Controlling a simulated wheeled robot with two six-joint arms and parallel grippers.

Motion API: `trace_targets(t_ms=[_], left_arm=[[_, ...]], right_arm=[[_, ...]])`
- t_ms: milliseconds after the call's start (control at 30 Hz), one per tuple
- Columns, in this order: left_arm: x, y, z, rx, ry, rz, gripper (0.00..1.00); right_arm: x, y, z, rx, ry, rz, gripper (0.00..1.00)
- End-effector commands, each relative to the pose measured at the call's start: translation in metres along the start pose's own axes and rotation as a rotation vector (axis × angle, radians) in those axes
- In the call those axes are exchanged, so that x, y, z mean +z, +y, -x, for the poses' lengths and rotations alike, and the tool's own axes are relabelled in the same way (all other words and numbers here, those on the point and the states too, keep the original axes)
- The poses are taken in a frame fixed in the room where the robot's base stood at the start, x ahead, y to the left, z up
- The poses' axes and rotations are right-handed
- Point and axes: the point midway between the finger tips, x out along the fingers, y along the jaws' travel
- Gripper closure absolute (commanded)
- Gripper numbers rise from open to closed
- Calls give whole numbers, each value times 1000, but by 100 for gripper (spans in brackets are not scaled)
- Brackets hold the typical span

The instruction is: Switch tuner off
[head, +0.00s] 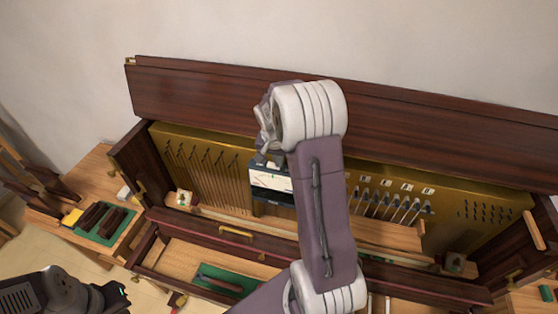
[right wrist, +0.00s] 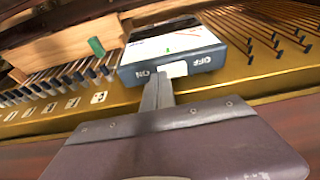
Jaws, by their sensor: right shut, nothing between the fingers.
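The tuner (head: 270,182) is a dark blue box with a white display, set in the open piano in front of the gold plate. In the right wrist view the tuner (right wrist: 190,40) appears upside down, with a white switch (right wrist: 173,70) between the ON and OFF labels on its edge. My right gripper (right wrist: 158,92) is shut and empty. Its fingertips are at the switch, toward the ON side; I cannot tell whether they touch. In the head view the right wrist mostly hides the gripper. My left gripper (head: 114,293) is at the lower left, its jaws unclear.
Piano strings and several tuning pins (head: 390,203) lie beside the tuner. The raised dark lid (head: 200,92) stands behind. A wooden side table (head: 85,185) with a green mat (head: 100,226) is at the left. A tool lies on green cloth (head: 222,284) in front.

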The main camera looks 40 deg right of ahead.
Motion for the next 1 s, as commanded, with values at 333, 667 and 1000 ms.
trace_targets(t_ms=[333,667,1000], left_arm=[[0,0,-4,0,0,0,100],[0,0,1,0,0,0,100],[0,0,4,0,0,0,100]], right_arm=[[1,0,-3,0,-1,0,100],[-1,-13,4,0,-1,1,100],[-2,-13,7,0,0,0,100]])
